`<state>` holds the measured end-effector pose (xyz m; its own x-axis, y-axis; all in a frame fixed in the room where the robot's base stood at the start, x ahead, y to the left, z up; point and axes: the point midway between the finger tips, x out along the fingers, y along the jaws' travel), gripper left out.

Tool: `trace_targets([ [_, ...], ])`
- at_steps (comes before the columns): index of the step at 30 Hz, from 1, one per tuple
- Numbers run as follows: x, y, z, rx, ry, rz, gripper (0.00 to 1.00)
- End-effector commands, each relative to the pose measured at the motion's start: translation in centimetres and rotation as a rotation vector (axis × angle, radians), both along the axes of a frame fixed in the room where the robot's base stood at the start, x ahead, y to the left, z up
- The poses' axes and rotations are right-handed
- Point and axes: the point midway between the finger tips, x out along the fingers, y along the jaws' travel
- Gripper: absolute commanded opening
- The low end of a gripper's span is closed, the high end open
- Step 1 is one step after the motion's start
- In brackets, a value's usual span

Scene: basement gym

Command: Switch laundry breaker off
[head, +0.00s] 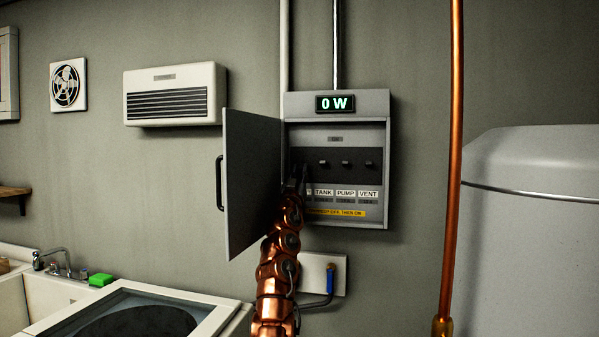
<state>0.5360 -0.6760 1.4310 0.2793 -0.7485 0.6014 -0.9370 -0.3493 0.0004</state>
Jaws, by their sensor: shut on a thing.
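The grey breaker panel (336,104) is on the wall with its door (252,180) swung open to the left. Inside is a dark row with small black switches (345,163). Labels TANK (324,192), PUMP (346,192) and VENT (368,193) show below. The leftmost switch and most of its label are hidden behind my gripper, so I cannot read "laundry" or see that switch's position. My gripper (299,172) reaches up from below and is shut at the leftmost switch. The display (336,103) above reads 0 W.
The open door stands close beside my arm on the left. A blue-handled valve (330,278) is below the panel. A copper pipe (452,150) and a large grey tank (540,230) are right. A top-lid washer (140,312) and sink (35,300) are lower left.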

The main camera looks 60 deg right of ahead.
Motion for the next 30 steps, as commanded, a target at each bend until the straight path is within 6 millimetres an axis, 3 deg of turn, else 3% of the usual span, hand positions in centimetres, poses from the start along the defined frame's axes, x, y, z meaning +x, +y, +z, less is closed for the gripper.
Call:
trace_targets([
  [3, -0.27, -0.23, -0.17, 0.003, 0.001, -0.006, 0.0],
  [4, -0.25, -0.22, -0.18, 0.003, 0.001, -0.006, 0.25],
  [11, -0.02, -0.05, -0.12, 0.002, 0.001, -0.001, 0.48],
  [30, 0.03, 0.66, -0.87, 0.005, 0.0, 0.003, 0.48],
])
